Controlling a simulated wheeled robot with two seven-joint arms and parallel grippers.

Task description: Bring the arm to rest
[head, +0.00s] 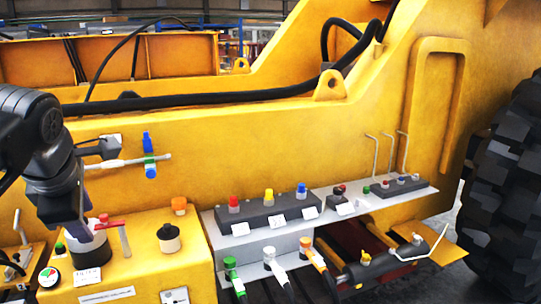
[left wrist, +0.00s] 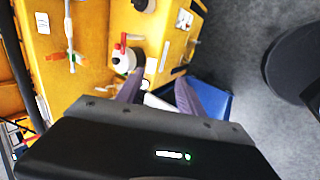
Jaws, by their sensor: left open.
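My left arm comes in from the left in the head view. Its gripper (head: 78,222) points down over the yellow box at the lower left, in front of a dark and white canister (head: 90,254) with a red handle. In the left wrist view the two purplish fingers of the gripper (left wrist: 158,88) are spread, with nothing held between them. The canister (left wrist: 124,62) with its red handle shows beyond the fingers, on the yellow surface. I cannot tell from the head view how close the fingers are to it. My right gripper is in neither view.
A grey panel (head: 218,247) with coloured buttons and valves stands right of the yellow box (head: 140,250). A blue-handled valve (head: 150,158) sticks out behind. Grey floor (left wrist: 235,60) and a blue object (left wrist: 212,105) show below.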

